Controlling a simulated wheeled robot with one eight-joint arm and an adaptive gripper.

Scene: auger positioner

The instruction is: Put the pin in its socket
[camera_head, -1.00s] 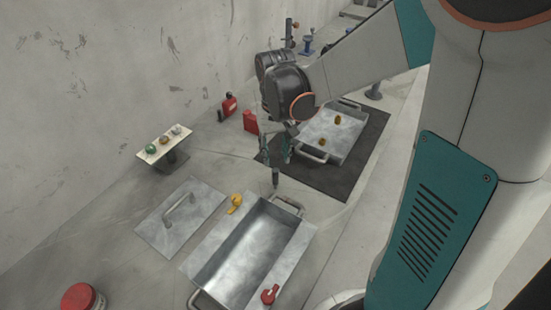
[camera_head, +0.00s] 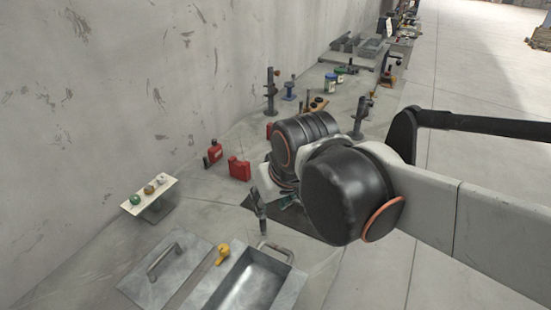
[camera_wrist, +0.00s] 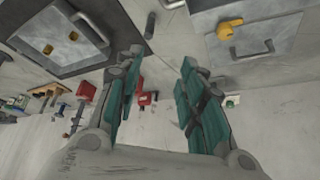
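My gripper (camera_wrist: 160,95) is open in the wrist view, its two teal fingers spread with nothing between them. A dark upright cylinder (camera_wrist: 150,25), perhaps the pin, is on the floor between the black mat and the metal tray, beyond the fingertips and apart from them. In the head view my gripper (camera_head: 280,202) is small and mostly hidden behind my arm, above the mat. A dark slim shape (camera_head: 258,210) beside it may be that cylinder or a finger; I cannot tell. I cannot make out the socket.
An open metal tray (camera_head: 285,297) and a flat lid (camera_head: 165,270) with a handle lie in front, a yellow part (camera_head: 222,254) between them. Red cans (camera_head: 239,168) stand near the wall. A small stand (camera_head: 158,200) holds coloured balls. Another tray (camera_wrist: 75,20) lies on the mat.

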